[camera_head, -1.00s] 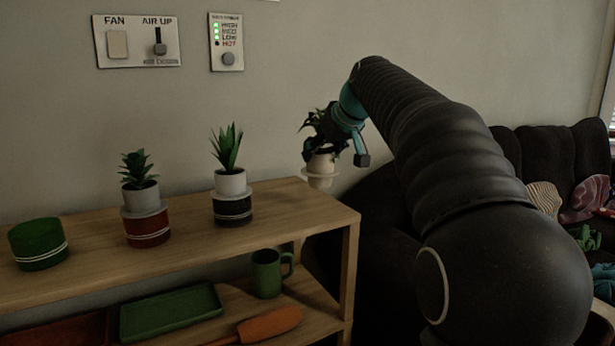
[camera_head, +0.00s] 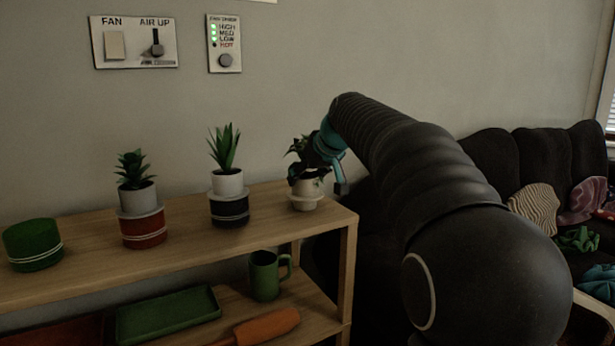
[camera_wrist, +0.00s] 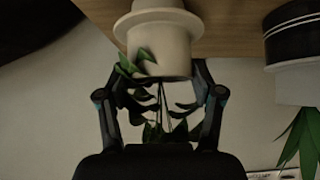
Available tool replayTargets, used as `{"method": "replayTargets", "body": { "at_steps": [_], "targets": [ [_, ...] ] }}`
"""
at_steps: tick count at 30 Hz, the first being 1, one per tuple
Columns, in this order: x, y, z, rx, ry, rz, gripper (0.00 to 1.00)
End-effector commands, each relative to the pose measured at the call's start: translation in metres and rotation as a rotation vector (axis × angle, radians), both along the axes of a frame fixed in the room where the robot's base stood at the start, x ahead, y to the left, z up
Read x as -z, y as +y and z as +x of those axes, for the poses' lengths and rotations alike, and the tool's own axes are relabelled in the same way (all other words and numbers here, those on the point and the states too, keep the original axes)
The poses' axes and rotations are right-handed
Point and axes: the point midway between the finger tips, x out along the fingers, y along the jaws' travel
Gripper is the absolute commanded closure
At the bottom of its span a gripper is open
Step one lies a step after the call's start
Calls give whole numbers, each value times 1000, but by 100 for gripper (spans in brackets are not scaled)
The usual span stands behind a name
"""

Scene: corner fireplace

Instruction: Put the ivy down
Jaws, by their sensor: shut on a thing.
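The ivy is a trailing dark-green plant in a cream pot (camera_head: 307,188), at the right end of the wooden shelf top (camera_head: 275,196). A cream saucer (camera_head: 304,203) shows under the pot. In the wrist view the cream pot (camera_wrist: 158,50) appears upside down, with leaves (camera_wrist: 155,100) hanging between the fingers of my gripper (camera_wrist: 160,98). The pot's base is at the shelf top; I cannot tell whether it bears its full weight there.
A spiky plant (camera_head: 226,160) on a black pot stand (camera_head: 230,208) stands just left of the ivy. Further left are another succulent (camera_head: 134,180) on a red stand (camera_head: 143,230) and a green round pot (camera_head: 33,245). A dark sofa (camera_head: 490,160) is at the right.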

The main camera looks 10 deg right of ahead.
Motion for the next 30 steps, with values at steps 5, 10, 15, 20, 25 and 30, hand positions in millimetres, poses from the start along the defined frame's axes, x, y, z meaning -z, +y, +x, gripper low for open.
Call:
{"method": "replayTargets", "body": {
  "at_steps": [5,10,15,20,25,30],
  "targets": [
    [2,0,0,0,0,0,11],
    [2,0,0,0,1,0,8],
    [2,0,0,0,1,0,8],
    [-6,-2,-5,0,0,0,8],
    [-27,-8,-24,1,-2,0,8],
    [-52,-16,-48,1,-2,-1,8]
  ]
}}
